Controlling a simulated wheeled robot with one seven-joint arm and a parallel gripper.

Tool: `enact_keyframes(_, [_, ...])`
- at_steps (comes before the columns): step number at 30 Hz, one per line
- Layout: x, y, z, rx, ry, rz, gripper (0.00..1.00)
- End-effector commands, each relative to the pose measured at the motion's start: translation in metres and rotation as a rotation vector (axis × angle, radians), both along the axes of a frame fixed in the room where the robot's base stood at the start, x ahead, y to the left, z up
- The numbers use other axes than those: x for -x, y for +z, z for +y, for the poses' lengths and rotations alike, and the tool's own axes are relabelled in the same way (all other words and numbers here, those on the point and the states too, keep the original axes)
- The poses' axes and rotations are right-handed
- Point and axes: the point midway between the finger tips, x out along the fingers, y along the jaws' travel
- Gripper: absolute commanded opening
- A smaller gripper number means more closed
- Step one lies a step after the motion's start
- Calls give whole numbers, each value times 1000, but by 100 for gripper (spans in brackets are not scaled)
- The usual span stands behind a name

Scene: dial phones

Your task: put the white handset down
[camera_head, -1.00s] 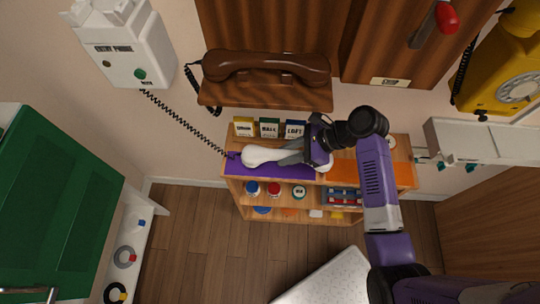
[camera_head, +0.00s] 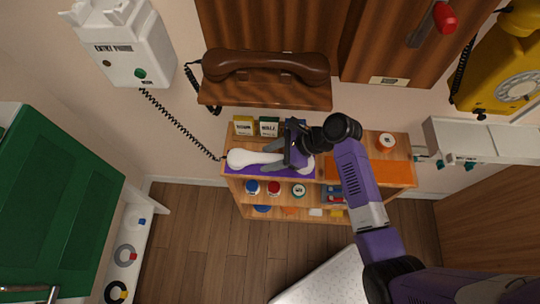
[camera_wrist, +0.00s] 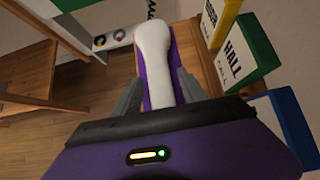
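The white handset (camera_head: 247,157) lies lengthwise over the purple mat (camera_head: 275,172) on the top shelf, its left end near the mat's left edge. In the wrist view the handset (camera_wrist: 155,62) runs away from me between my fingers. My gripper (camera_head: 290,152) is over its right part. In the wrist view my gripper (camera_wrist: 158,92) appears open, with strips of purple showing between the handset and the fingers. The handset's near end is hidden by my gripper. The white entry phone (camera_head: 130,48) hangs on the wall at upper left, its cord running down to the handset.
Labelled boxes, one yellow (camera_head: 244,126) and one green (camera_head: 269,127), stand behind the handset. An orange mat (camera_head: 375,174) and an orange-and-white jar (camera_head: 386,142) are at right. A brown handset (camera_head: 265,66) rests on the wooden phone above. A yellow phone (camera_head: 500,75) hangs at upper right.

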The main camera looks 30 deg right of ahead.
Motion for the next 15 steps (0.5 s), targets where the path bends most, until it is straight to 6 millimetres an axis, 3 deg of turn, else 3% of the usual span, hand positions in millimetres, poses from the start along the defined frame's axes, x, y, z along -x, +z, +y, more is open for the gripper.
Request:
enact_keyframes(10, [1,2,-2,0,-1,-1,51])
enact_keyframes(15, [9,16,-13,0,-2,-1,51])
